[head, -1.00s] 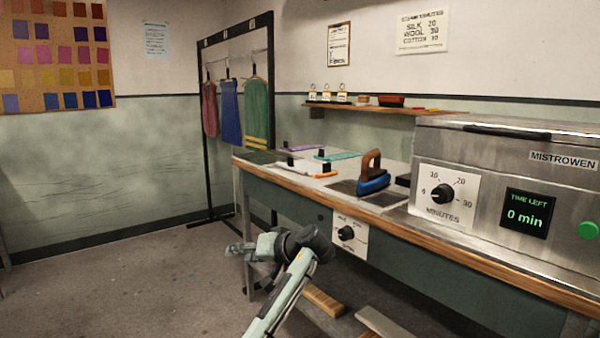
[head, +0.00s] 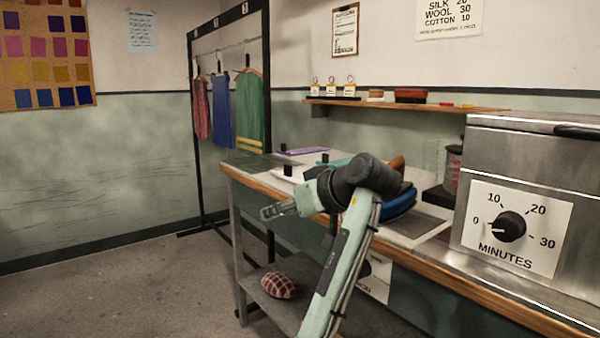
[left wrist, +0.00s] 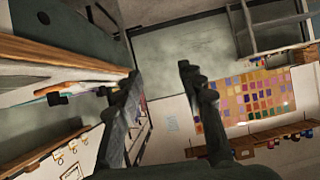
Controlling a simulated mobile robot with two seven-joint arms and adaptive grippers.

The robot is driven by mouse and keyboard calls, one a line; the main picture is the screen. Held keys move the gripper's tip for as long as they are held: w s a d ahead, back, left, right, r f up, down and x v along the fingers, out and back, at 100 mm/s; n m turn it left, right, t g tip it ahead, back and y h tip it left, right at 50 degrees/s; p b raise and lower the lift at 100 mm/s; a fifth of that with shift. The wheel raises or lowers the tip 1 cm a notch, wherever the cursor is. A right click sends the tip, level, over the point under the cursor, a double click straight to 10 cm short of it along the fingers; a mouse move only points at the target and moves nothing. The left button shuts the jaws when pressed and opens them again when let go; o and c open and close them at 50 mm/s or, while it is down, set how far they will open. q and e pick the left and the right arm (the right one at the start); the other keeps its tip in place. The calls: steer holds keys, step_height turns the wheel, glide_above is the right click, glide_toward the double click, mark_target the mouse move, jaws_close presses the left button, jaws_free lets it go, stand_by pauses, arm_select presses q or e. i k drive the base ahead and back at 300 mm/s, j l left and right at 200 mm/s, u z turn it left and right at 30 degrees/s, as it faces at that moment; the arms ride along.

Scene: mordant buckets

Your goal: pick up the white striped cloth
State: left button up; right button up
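I cannot pick out a white striped cloth for certain. A pale flat piece (head: 288,174) lies near the table's far end, partly hidden by my arm; I cannot tell if it has stripes. On the rack hang a pink cloth (head: 201,108), a blue cloth (head: 222,112) and a green cloth with yellow stripes (head: 250,110). My left gripper (head: 270,211) is beside the table's front edge, pointing left. In the left wrist view its fingers (left wrist: 160,75) are spread and empty. My right gripper is out of view.
The wooden-edged table (head: 262,185) holds a purple piece (head: 305,151), a teal piece (head: 335,162), a blue iron (head: 400,200) and a steel steamer (head: 560,170). A checked cushion-like bundle (head: 279,285) sits on the lower shelf. The floor at left is clear.

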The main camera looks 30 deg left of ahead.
mark_target(305, 169)
steer(key=i+j, duration=0.9)
steer(key=i, duration=0.15)
